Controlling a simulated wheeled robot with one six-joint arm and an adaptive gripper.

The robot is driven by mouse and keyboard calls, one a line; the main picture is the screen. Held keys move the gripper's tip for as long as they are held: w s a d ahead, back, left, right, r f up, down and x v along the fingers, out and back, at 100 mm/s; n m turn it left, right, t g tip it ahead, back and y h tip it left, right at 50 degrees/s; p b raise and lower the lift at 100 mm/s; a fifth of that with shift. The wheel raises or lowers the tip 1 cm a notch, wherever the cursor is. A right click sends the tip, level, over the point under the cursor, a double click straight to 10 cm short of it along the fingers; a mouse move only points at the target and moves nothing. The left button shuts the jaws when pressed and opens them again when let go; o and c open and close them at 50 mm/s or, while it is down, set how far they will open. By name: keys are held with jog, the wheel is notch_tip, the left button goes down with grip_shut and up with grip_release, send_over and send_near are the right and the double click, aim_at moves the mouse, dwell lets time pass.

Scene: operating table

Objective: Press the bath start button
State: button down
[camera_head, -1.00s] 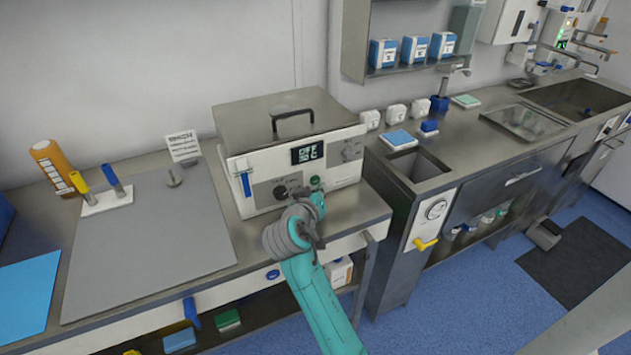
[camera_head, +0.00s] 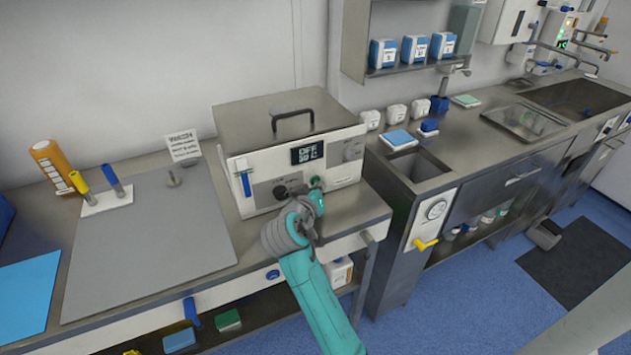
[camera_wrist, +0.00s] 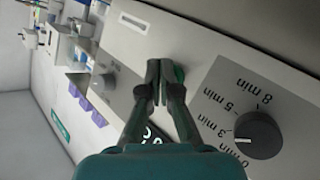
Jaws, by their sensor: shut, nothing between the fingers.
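The bath (camera_head: 262,112) is a steel-lidded box with a white front panel, standing on the bench. Its dark display (camera_head: 307,152) reads OFF with a temperature below. The green start button (camera_head: 315,181) shows just past my gripper (camera_head: 317,192) in the head view. In the wrist view my gripper (camera_wrist: 166,66) is shut and empty, its tips pointing at the panel. A green edge (camera_wrist: 180,73) shows right beside the tips and looks like the button, mostly hidden by the fingers. I cannot tell whether the tips touch it.
A timer knob (camera_wrist: 258,135) with minute marks sits on one side of the tips. A second knob (camera_wrist: 103,83) is on the other side. A blue-handled lever (camera_head: 243,180) is at the panel's left. A grey mat (camera_head: 150,245) lies left of the bath.

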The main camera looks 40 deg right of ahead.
jog(key=shift+w+d, duration=0.1)
jog(key=shift+w, duration=0.3)
dwell(0.7)
jog(key=shift+s, duration=0.1)
jog(key=shift+s+a, duration=0.2)
jog(key=shift+s, duration=0.5)
jog(key=shift+s+a, duration=0.25)
jog(key=shift+s, duration=0.55)
jog(key=shift+s+a, duration=0.2)
jog(key=shift+s, duration=0.6)
jog(key=shift+s+a, duration=0.25)
jog(key=shift+s, duration=0.55)
